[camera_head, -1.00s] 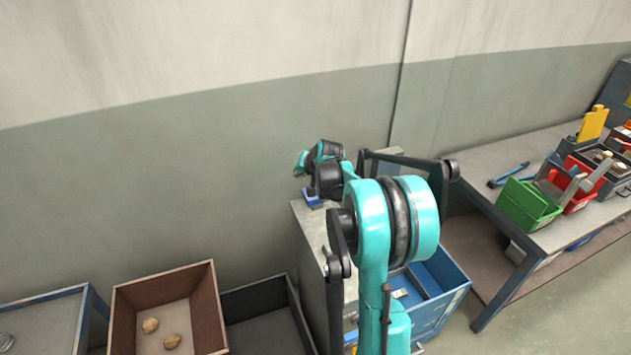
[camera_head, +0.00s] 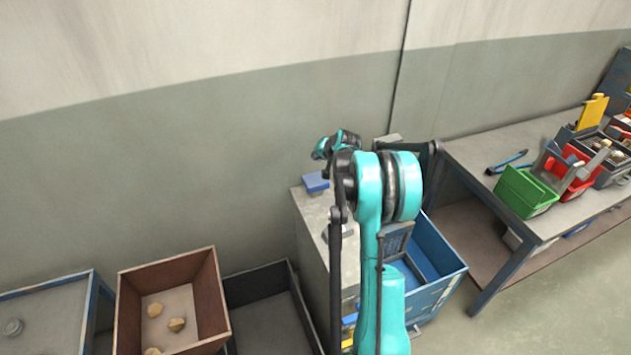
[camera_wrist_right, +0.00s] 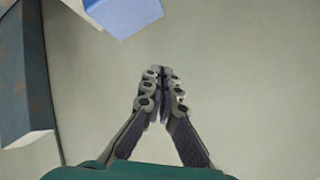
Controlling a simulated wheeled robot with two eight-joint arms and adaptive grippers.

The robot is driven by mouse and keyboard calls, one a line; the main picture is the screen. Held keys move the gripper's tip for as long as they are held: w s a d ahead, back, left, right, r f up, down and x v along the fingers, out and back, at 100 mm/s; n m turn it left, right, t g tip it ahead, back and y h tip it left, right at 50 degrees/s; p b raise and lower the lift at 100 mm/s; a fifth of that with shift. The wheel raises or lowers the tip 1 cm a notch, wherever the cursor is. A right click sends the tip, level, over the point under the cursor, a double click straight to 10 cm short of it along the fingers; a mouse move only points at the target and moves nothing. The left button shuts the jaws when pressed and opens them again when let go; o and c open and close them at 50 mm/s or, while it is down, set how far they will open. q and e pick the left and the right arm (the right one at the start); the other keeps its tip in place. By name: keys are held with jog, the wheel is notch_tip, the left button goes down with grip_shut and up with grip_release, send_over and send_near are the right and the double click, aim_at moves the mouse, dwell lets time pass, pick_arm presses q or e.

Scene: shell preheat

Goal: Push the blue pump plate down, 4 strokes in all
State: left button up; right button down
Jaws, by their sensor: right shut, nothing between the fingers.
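The blue pump plate (camera_head: 316,182) sits on top of the grey cabinet (camera_head: 312,222), near its back left corner. A blue block that looks like the plate also shows at the top edge of the right wrist view (camera_wrist_right: 124,14), partly cut off. My right gripper (camera_wrist_right: 160,72) is shut with nothing between its fingers, and it is apart from the blue block. In the head view my teal right arm reaches over the cabinet, and its far end is beside and above the plate; the fingertips cannot be made out there. My left gripper is not in view.
A blue crate (camera_head: 440,259) stands right of the cabinet. A brown box (camera_head: 212,290) with several shell-like pieces and a dark tray (camera_head: 231,290) are at the lower left. A table (camera_head: 480,158) with a green bin (camera_head: 523,192) and a red bin stands at the right.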

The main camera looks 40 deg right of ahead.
aim_at(316, 180)
notch_tip(316, 180, down, 7)
jog(key=b, duration=0.4)
jog(key=shift+f, duration=0.2)
dwell(1.1)
jog(key=shift+f+b, duration=0.45)
jog(key=shift+b, duration=0.2)
jog(key=shift+f+b, duration=1.3)
jog(key=shift+f, duration=0.35)
dwell(1.1)
dwell(0.3)
jog(key=shift+r+p, duration=1.2)
jog(key=shift+r, duration=0.9)
jog(key=shift+r+p, duration=1.5)
jog(key=shift+r, duration=1)
